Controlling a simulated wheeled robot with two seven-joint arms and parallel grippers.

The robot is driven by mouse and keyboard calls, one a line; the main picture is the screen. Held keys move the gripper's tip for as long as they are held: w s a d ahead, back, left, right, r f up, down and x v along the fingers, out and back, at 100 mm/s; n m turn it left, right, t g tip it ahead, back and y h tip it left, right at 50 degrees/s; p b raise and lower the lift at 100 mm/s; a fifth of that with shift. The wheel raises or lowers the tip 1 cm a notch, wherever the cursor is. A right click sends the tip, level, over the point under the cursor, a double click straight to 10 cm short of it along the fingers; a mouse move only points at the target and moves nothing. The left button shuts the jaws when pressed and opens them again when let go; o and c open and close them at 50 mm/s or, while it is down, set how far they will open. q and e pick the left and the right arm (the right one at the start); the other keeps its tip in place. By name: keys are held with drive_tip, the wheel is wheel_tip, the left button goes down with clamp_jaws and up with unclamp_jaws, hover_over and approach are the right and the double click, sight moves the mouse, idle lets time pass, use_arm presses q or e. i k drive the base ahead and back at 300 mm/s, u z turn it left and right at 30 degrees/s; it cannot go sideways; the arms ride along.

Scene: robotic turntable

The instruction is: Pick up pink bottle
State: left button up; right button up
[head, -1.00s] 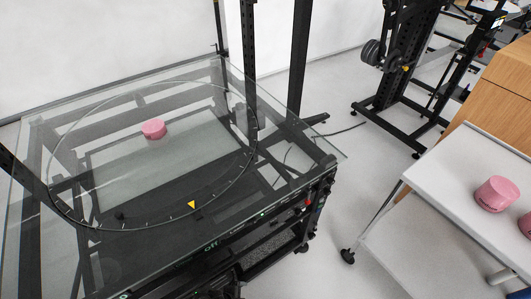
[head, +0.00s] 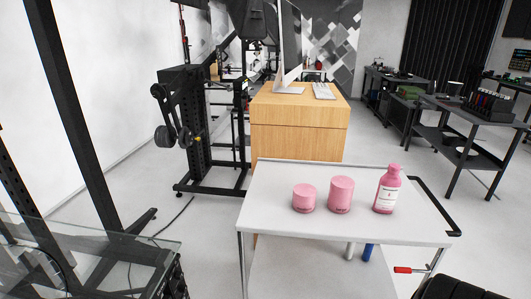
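The pink bottle (head: 387,192) stands upright on the white top of a cart (head: 275,222), toward its right end. It has a narrow neck, a pink cap and a white label. Two pink lidded jars stand to its left on the same top: a taller one (head: 341,195) and a shorter one (head: 303,199). The bottle stands apart from both jars.
The glass turntable table (head: 95,262) is at the lower left. A wooden cabinet (head: 300,141) stands behind the cart, with a black weight rack (head: 188,130) left of it. A black handle (head: 433,207) bounds the cart's right side. Grey floor lies between table and cart.

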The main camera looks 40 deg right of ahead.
sight(389, 186)
drive_tip(key=z, duration=4)
drive_tip(key=i, duration=1.9)
drive_tip(key=u, duration=1.8)
